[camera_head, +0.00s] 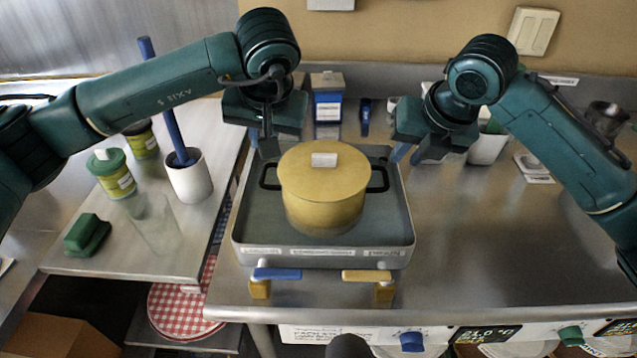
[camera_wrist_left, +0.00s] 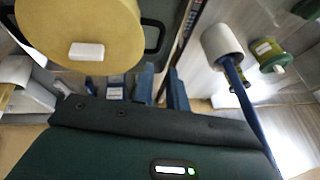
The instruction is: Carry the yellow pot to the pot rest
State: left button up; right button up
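The yellow pot (camera_head: 324,200) stands upright, lid on, in a shallow grey tray-like basin (camera_head: 240,240). It has a white lid knob and a black loop handle on each side. It also shows in the left wrist view (camera_wrist_left: 110,45). My left gripper (camera_head: 261,143) is just above and behind the left handle; its fingers look apart and empty in the left wrist view (camera_wrist_left: 162,88). My right gripper (camera_head: 408,153) is beyond the right handle, pointing down, with fingers apart and nothing seen between them. A red checked round mat (camera_head: 183,308) lies low at left; I cannot tell whether it is the pot rest.
On the left board (camera_head: 115,260) stand a white crock (camera_head: 189,180) with a blue stick, green-lidded jars (camera_head: 113,175) and a green block (camera_head: 87,234). A blue lever (camera_head: 277,274) and a tan lever (camera_head: 366,276) sit at the basin's front. The right counter is mostly clear.

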aim_at(264, 170)
pick_arm(q)
jog(key=shift+s+d, duration=0.1)
jog(key=shift+s, duration=0.05)
pick_arm(e)
jog(key=shift+s+d, duration=0.1)
jog(key=shift+s, duration=0.05)
